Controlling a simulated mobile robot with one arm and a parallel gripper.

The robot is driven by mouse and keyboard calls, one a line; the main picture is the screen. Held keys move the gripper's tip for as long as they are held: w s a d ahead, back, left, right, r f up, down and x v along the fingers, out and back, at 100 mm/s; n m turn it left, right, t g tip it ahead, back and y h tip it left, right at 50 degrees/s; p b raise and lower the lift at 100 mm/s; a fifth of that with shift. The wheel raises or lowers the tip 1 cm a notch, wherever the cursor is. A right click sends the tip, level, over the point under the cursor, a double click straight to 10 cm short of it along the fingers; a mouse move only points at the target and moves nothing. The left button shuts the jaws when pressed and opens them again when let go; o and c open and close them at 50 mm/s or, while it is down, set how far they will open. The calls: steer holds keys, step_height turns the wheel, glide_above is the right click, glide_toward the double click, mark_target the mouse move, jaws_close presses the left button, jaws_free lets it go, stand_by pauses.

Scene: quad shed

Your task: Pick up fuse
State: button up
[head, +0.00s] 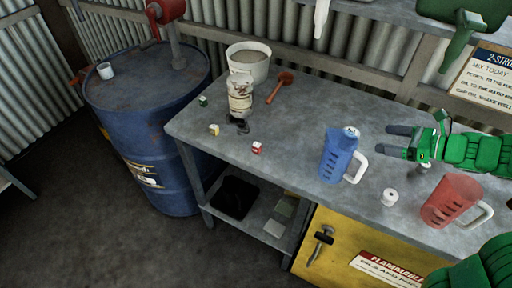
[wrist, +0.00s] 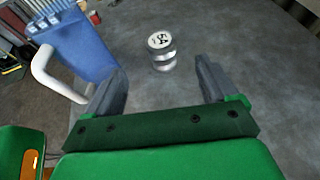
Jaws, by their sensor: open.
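A small silver-and-white cylinder with a dark mark on its top, which looks like the fuse (wrist: 162,52), stands upright on the grey bench. In the head view its marked top (head: 351,131) shows just behind the blue jug, which hides its lower part. My green gripper (head: 392,139) is over the bench to the right of it, its grey fingers pointing left towards it. In the wrist view my gripper (wrist: 160,80) is open and empty. The cylinder stands beyond the fingertips, roughly centred between them and apart from both.
The blue jug (head: 338,155) stands close by; in the wrist view the jug (wrist: 80,50) is beside the left finger. A red jug (head: 452,200) and a white roll (head: 389,197) are nearer. Small coloured blocks, a bottle (head: 240,98) and a bucket (head: 249,62) stand further left.

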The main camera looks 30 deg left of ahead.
steer(key=shift+c, duration=0.3)
steer(key=c, duration=0.5)
steer(key=shift+s+a, duration=0.1)
